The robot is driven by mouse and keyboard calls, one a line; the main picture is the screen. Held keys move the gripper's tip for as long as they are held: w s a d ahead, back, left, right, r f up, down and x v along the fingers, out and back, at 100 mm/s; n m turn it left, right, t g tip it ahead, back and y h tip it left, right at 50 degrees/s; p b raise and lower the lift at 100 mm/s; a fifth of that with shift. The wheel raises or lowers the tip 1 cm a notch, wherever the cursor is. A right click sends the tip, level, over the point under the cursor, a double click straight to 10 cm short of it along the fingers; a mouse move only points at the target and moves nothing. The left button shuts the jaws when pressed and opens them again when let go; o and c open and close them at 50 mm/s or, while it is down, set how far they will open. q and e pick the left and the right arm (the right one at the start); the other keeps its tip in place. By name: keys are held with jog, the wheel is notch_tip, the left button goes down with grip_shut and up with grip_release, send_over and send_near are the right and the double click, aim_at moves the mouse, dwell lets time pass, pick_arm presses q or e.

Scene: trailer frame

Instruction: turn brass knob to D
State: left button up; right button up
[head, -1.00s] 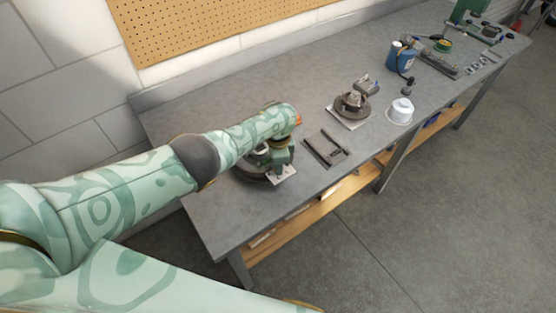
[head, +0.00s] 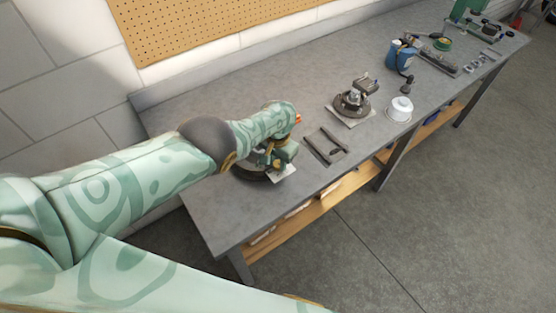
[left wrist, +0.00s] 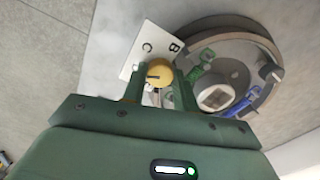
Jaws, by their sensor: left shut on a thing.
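The brass knob (left wrist: 158,74) shows in the left wrist view as a round yellow disc with a dark pointer line. A white plate (left wrist: 140,52) lettered B and C lies behind it; no D is visible, and part of the plate is hidden by my gripper. My left gripper (left wrist: 158,88) is shut on the knob, a finger on each side. In the head view my left gripper (head: 277,158) is at the white plate (head: 283,173) on the bench's near end, and the knob is hidden there. My right gripper is in neither view.
A round grey fixture (left wrist: 250,50) with a white square socket stands beside the knob. On the grey workbench (head: 215,215) lie a dark U-shaped frame (head: 325,146), a round fixture on a plate (head: 352,105), a white cup (head: 400,108) and a blue container (head: 401,55).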

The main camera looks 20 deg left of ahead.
aim_at(278, 163)
pick_arm(q)
jog(key=shift+n, duration=0.3)
dwell(0.4)
jog(key=o, duration=1)
notch_tip(278, 163, up, 16)
jog(key=p, duration=1.5)
jog(key=shift+r, duration=0.15)
